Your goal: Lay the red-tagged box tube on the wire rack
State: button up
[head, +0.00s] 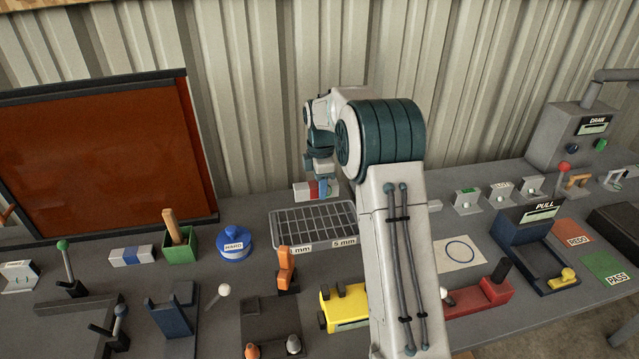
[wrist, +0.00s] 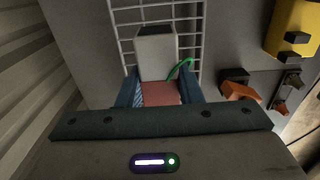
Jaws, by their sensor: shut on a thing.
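The red-tagged box tube (head: 301,191) is pale with a red band, held above the wire rack. In the wrist view the tube (wrist: 155,55) points away from me, its dark open end at the far side, and its red band lies between the blue fingers. My gripper (head: 322,187) is shut on the tube at the band; the jaws also show in the wrist view (wrist: 160,91). The wire rack (head: 312,223) lies on the bench below, its grid also showing in the wrist view (wrist: 124,31). My arm hides part of the bench right of the rack.
A blue dome marked HARD (head: 233,246) and a green bin (head: 180,247) stand left of the rack. A blue-banded block (head: 131,256) lies further left. An orange lever (head: 286,268) and a yellow piece (head: 340,308) stand in front. The corrugated wall (head: 255,110) rises close behind.

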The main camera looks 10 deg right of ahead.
aim_at(321, 221)
jog(key=shift+f+b, duration=2.85)
jog(key=shift+f, duration=2)
jog(key=o, duration=1.1)
jog(key=shift+r, duration=0.1)
notch_tip(321, 221, up, 13)
jog(key=shift+r+b, duration=0.2)
jog(key=shift+b, duration=0.35)
jog(key=shift+r, duration=0.15)
